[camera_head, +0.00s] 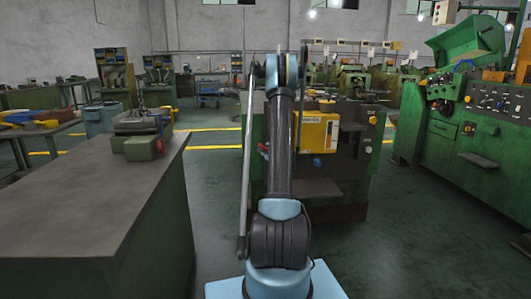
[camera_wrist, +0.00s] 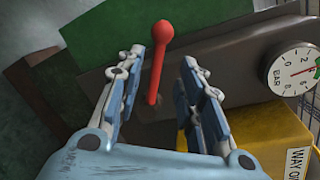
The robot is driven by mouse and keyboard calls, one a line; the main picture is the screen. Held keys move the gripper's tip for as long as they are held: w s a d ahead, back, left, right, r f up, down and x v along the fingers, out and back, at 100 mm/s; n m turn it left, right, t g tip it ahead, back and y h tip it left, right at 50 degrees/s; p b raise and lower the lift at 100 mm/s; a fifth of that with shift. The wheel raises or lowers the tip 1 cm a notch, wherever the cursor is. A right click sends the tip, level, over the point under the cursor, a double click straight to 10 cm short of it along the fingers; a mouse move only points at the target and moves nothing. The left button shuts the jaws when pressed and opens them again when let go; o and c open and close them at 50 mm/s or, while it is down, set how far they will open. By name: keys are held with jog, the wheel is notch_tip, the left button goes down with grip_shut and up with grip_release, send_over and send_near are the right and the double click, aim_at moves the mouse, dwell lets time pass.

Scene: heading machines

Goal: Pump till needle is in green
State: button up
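A red pump lever with a round knob (camera_wrist: 160,62) stands nearly upright in the wrist view. A small red part on the green machine in the head view (camera_head: 263,148) may be the same lever. My gripper (camera_wrist: 166,56) is open, with one finger on each side of the lever; I cannot tell whether either touches it. A round white gauge (camera_wrist: 296,71) sits to the right, partly cut off by the picture edge. A bit of green shows on its right side. In the head view my arm hides the gripper.
A yellow box (camera_wrist: 268,138) with a label is below the gauge; it also shows in the head view (camera_head: 316,131). A grey-topped bench (camera_head: 90,200) with a vise stands left. A green machine (camera_head: 468,130) stands right.

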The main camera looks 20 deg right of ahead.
jog(key=shift+s+a+r, duration=0.15)
jog(key=shift+s+r, duration=0.05)
jog(key=shift+s, duration=0.9)
jog(key=shift+s+a+r, duration=0.15)
jog(key=shift+s, duration=0.95)
